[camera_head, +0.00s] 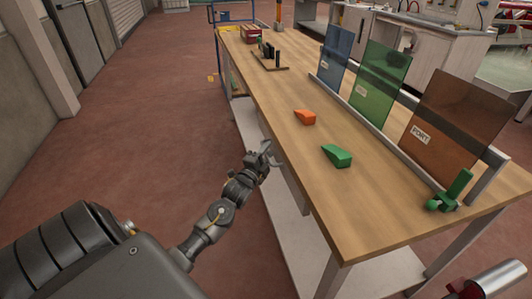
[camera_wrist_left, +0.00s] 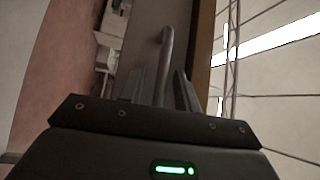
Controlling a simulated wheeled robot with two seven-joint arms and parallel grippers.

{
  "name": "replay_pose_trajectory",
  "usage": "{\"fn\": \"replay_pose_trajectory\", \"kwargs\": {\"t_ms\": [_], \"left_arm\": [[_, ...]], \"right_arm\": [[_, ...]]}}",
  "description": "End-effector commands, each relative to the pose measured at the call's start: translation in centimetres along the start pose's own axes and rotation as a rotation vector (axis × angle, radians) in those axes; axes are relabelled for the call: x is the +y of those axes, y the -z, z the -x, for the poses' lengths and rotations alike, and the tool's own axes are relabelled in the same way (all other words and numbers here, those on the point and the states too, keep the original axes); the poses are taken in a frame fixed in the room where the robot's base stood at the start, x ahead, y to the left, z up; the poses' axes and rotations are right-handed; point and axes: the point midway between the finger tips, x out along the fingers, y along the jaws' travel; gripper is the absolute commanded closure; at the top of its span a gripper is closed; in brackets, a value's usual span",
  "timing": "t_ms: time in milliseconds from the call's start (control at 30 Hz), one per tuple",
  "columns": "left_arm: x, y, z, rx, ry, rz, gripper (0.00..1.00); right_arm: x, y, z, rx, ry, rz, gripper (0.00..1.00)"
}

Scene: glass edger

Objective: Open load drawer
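My left gripper (camera_head: 265,154) is at the near left side of the wooden workbench (camera_head: 285,120), just below the edge of its top. In the left wrist view a grey bent metal bar (camera_wrist_left: 166,50), which looks like the drawer handle, stands by a dark panel (camera_wrist_left: 193,40) under the wooden edge. A dark finger of the left gripper (camera_wrist_left: 183,92) shows close to the bar. I cannot tell whether the fingers touch it or close on it. The drawer front is mostly hidden in the head view.
An orange wedge (camera_head: 305,117) and a green wedge (camera_head: 337,156) lie on the bench. Blue, green (camera_head: 381,84) and brown (camera_head: 450,128) glass panes stand in a rack along the right side. A green clamp-like piece (camera_head: 450,192) is at the near right.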

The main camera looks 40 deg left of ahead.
Motion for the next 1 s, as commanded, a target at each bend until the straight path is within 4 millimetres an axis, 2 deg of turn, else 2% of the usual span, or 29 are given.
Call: {"fn": "replay_pose_trajectory", "kwargs": {"t_ms": [233, 500, 733, 1000], "left_arm": [[0.01, -0.03, -0.06, 0.000, 0.000, 0.000, 0.68], [0.01, -0.06, -0.03, -0.001, 0.000, 0.000, 1.00], [-0.01, -0.44, -0.09, -0.002, -0.001, -0.002, 1.00], [-0.02, 0.19, 0.22, 0.014, -0.004, 0.001, 1.00]], "right_arm": [[0.00, 0.03, 0.01, 0.000, 0.000, 0.000, 1.00], [-0.01, 0.03, 0.02, 0.001, 0.000, 0.000, 1.00], [-0.22, 0.07, 0.03, 0.001, 0.003, 0.000, 1.00], [-0.09, -0.17, 0.09, 0.005, 0.001, 0.000, 1.00]]}}
